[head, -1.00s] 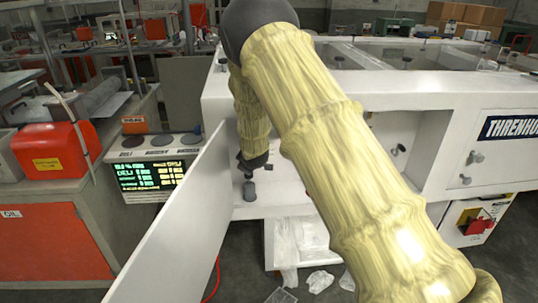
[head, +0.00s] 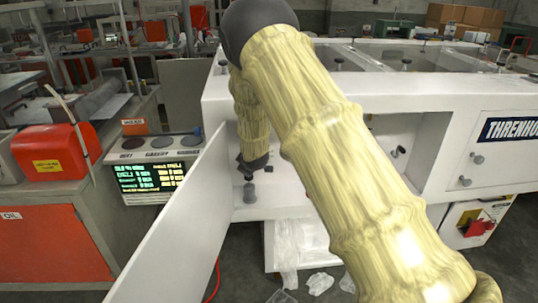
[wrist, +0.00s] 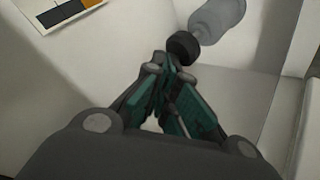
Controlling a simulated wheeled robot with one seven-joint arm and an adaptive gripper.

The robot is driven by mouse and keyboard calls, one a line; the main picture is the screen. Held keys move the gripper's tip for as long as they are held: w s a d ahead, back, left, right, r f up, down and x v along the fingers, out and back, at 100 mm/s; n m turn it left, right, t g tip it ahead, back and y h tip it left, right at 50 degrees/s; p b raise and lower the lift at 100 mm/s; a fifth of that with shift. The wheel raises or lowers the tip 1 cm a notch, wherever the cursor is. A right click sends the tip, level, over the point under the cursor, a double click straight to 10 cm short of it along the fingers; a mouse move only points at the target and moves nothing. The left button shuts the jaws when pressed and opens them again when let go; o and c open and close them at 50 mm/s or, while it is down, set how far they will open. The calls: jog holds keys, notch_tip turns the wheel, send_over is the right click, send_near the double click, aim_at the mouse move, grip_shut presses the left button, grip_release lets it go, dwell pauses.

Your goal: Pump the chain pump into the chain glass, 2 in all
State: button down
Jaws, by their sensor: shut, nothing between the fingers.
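The pump is a grey bottle (wrist: 218,18) with a dark round cap (wrist: 183,46) in the wrist view. In the head view it is a small dark grey shape (head: 250,194) on the white floor of the open machine bay. My gripper (wrist: 174,62) is shut with nothing between its fingers. Its fingertips are right at the cap in the wrist view; whether they touch it I cannot tell. In the head view my gripper (head: 247,173) is just above the pump. I cannot make out the glass clearly; my arm hides part of the bay.
A white open door panel (head: 180,225) stands left of the bay. A lit screen (head: 150,177) stands beyond it, beside a red box (head: 52,152). Clear plastic scraps (head: 320,283) lie on the floor below. The machine's white front (head: 490,155) fills the right.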

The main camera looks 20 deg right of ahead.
jog(key=shift+f, duration=0.5)
jog(key=shift+f+b, duration=0.45)
jog(key=shift+f, duration=0.05)
dwell(1.2)
jog(key=shift+r, duration=0.15)
jog(key=shift+r+p, duration=0.55)
jog(key=shift+r, duration=0.3)
jog(key=shift+r+p, duration=1.75)
jog(key=shift+r, duration=1.25)
